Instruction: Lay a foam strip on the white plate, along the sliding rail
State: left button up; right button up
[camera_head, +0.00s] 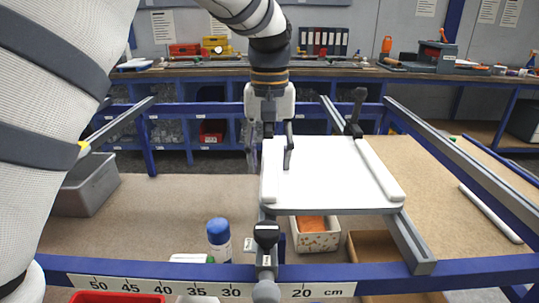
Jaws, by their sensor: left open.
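The white plate (325,190) is mounted in the blue frame, level, in the middle of the view. One white foam strip (269,180) lies along its left edge, and another white strip (381,170) lies along its right edge. My left gripper (269,155) points down at the plate's far left corner. Its fingers are apart, one on each side of the left strip in the picture; I cannot tell whether they touch it. A grey sliding rail (412,240) runs under the plate's right side. My right gripper is not in view.
Clamps stand at the plate's front (266,240) and back (354,118). A loose white strip (490,212) lies on the table at right. A grey bin (88,186), a blue-capped bottle (219,240) and a box with orange contents (315,235) stand around the frame.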

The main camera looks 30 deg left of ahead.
aim_at(269, 163)
pick_arm(q)
jog(key=shift+r, duration=0.1)
notch_tip(269, 163, up, 12)
jog(key=shift+b, duration=0.4)
